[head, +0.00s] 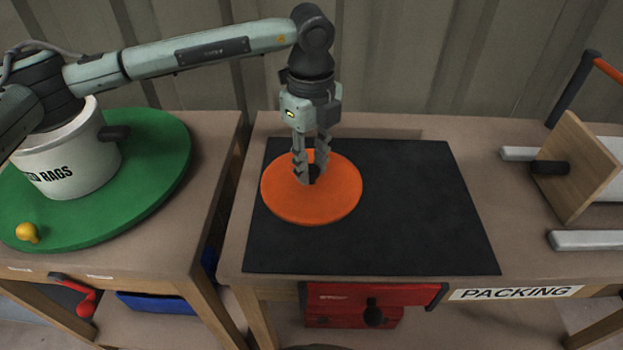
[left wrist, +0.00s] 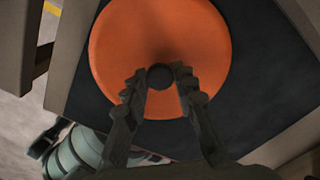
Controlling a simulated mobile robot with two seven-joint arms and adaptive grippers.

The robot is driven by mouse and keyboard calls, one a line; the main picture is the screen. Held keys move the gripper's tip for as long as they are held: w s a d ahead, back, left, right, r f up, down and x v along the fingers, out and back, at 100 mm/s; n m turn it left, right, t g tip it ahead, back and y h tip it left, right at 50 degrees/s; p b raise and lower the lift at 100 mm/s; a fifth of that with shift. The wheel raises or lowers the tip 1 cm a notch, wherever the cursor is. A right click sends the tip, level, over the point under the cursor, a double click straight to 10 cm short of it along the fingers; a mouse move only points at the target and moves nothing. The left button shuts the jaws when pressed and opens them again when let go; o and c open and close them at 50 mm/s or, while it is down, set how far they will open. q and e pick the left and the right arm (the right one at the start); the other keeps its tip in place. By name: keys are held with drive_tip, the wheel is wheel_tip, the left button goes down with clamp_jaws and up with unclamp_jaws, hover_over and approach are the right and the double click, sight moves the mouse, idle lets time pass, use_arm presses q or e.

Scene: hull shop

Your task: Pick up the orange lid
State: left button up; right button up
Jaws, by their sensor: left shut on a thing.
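The orange lid (head: 325,202) is a flat round disc with a dark knob at its middle. It lies on, or very close above, the black mat (head: 420,210) on the middle table; I cannot tell which. My left gripper (head: 312,172) points straight down over the lid and is shut on its knob (head: 315,171). In the left wrist view the fingertips (left wrist: 160,74) close on both sides of the dark knob (left wrist: 160,77), and the orange disc (left wrist: 150,35) spreads around them. My right gripper is not in view.
A white pot (head: 75,158) with a dark handle stands on a green round board (head: 150,180) at the left. A wooden panel with a dark handle (head: 550,168) stands at the right. A red drawer unit (head: 350,295) sits below the table front. The mat's right side is clear.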

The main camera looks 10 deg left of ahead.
use_arm(q)
clamp_jaws()
drive_tip(key=shift+r, duration=0.1)
